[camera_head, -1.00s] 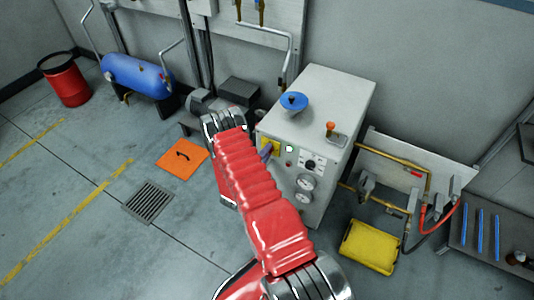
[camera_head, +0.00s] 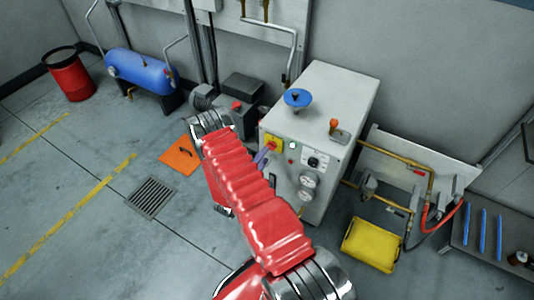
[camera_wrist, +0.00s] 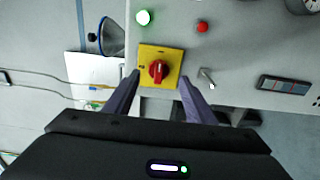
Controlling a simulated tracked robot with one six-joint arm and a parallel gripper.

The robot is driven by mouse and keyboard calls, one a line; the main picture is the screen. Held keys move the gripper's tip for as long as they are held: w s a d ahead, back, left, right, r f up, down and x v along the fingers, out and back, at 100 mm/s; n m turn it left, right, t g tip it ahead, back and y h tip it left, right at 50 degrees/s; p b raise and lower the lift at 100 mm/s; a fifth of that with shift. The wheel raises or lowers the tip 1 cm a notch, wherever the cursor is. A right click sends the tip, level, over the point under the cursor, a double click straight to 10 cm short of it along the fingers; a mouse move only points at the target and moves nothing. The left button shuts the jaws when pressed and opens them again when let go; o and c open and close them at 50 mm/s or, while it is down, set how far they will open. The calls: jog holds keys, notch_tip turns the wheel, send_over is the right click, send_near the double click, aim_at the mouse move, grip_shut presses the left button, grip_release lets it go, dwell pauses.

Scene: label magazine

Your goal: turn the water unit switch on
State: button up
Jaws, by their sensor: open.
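The water unit (camera_head: 333,90) is a pale grey cabinet in the middle of the head view. On its front is a red rotary switch (camera_wrist: 158,71) on a square yellow plate (camera_wrist: 146,53). In the wrist view the red handle stands roughly upright in the picture. The yellow plate also shows in the head view (camera_head: 277,142). My gripper (camera_wrist: 159,79) is open, with one purple finger on each side of the switch. The fingers appear not to touch the knob; the exact distance to the panel cannot be told. In the head view my red arm hides most of the gripper.
A blue funnel-shaped part (camera_head: 297,98) and an orange-knobbed lever (camera_head: 335,126) stand on the cabinet top. A yellow container (camera_head: 370,246) lies on the floor to the right.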

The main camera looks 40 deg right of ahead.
jog(key=v, duration=0.8)
jog(key=shift+a, duration=0.4)
jog(key=s+d+f+n+g, duration=0.1)
jog(key=s+f+n+g, duration=0.15)
jog(key=s+g, duration=0.45)
jog(key=s+a+r+m+g+y, duration=0.25)
jog(key=s+r+g+y, duration=0.2)
jog(key=s+r, duration=0.4)
jog(key=s+a+r+m+t+y, duration=0.15)
jog(key=a+r+y, duration=0.35)
jog(key=a+r, duration=0.5)
jog(key=a+r+m+t+y, duration=0.1)
jog(key=a+r+t+y, duration=0.2)
jog(key=a+r+y, duration=0.65)
notch_tip(320, 180, up, 19)
jog(key=s+a+m+t+h, duration=0.1)
jog(key=s+t+h, duration=0.1)
jog(key=t, duration=0.4)
jog(key=shift+s+a, duration=0.3)
jog(key=shift+a, duration=0.1)
